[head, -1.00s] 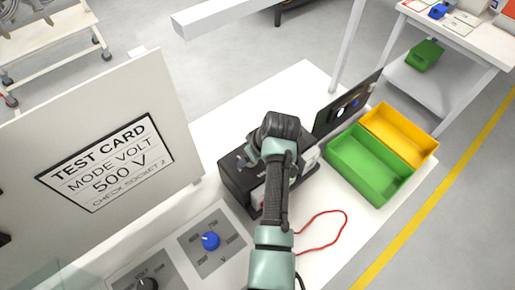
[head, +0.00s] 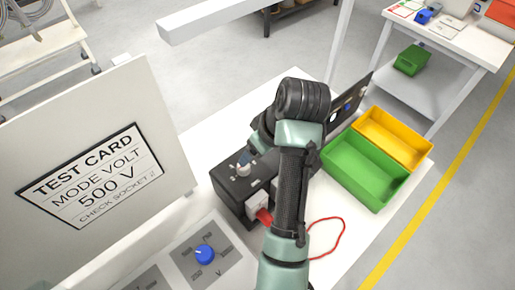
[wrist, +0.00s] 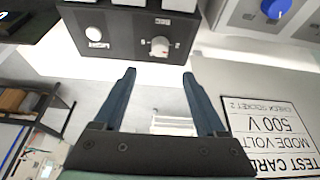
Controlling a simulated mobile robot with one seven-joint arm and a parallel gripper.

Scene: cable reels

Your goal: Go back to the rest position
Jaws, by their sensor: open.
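My gripper (wrist: 160,85) is open in the wrist view, its two dark fingers apart with nothing between them. In the head view my arm rises from the bottom edge and hides most of the gripper. A black box (head: 232,184) with a knob on top stands on the white bench, left of and partly behind my arm. Its panel (wrist: 128,28) also shows in the wrist view, beyond the fingertips, with a white knob (wrist: 160,46) and a round white button. The gripper is apart from the box in the wrist view. A red plug (head: 264,216) sits at the box's front.
A test card (head: 92,175) reading MODE VOLT 500 V stands at left, above a grey panel with a blue knob (head: 204,254). Green (head: 368,190) and yellow (head: 408,150) bins stand at right. A red cable (head: 342,232) loops on the bench. A white beam crosses above.

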